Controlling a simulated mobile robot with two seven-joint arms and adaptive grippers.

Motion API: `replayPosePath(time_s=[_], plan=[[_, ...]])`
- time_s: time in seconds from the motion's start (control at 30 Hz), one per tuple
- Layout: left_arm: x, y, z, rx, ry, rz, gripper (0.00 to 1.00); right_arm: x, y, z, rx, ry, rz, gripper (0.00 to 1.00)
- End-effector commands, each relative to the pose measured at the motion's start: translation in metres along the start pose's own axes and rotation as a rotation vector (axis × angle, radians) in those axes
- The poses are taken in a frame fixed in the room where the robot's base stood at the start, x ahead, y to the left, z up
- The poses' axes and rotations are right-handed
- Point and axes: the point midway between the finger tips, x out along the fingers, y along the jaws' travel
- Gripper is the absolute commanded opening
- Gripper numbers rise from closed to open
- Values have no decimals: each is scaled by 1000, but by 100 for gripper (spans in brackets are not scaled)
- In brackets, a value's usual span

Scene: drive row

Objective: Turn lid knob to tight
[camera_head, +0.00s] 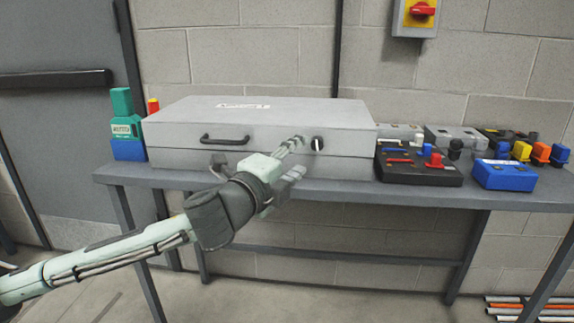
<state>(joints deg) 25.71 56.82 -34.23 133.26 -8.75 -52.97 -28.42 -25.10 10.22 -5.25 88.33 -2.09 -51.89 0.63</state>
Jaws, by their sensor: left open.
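A closed grey case (180,137) lies flat on the bench with its front towards me. A black knob (317,144) with a pale pointer bar sits on the front, right of the middle. The pointer looks nearly upright; no tight mark is readable. A black carry handle (225,140) is on the front's left part. My left gripper (297,157) is open in front of the case, just left of the knob. It appears apart from the knob, with nothing between its fingers. My right gripper is not in view.
The grey bench (400,194) runs across the view. A green and blue device (127,130) stands left of the case. A black box (420,172) with coloured parts and a blue box (504,175) stand right of it. A red switch (422,9) is on the wall.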

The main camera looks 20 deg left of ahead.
Motion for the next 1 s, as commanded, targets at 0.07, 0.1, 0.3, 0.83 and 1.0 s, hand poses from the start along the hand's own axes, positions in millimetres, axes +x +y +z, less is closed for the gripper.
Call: replayPosePath(time_s=[0.07, 0.1, 0.3, 0.83, 1.0], plan=[[-16, 2, 0, 3, 1, 3, 46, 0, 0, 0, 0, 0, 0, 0], [-23, 1, 0, 2, 1, 3, 46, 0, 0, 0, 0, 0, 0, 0], [-43, 0, 0, 0, 0, 1, 46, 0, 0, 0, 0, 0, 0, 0], [-46, 0, 0, -1, 0, 0, 46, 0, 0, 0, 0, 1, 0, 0], [-46, 0, 0, -1, 0, 0, 46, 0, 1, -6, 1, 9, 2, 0]])
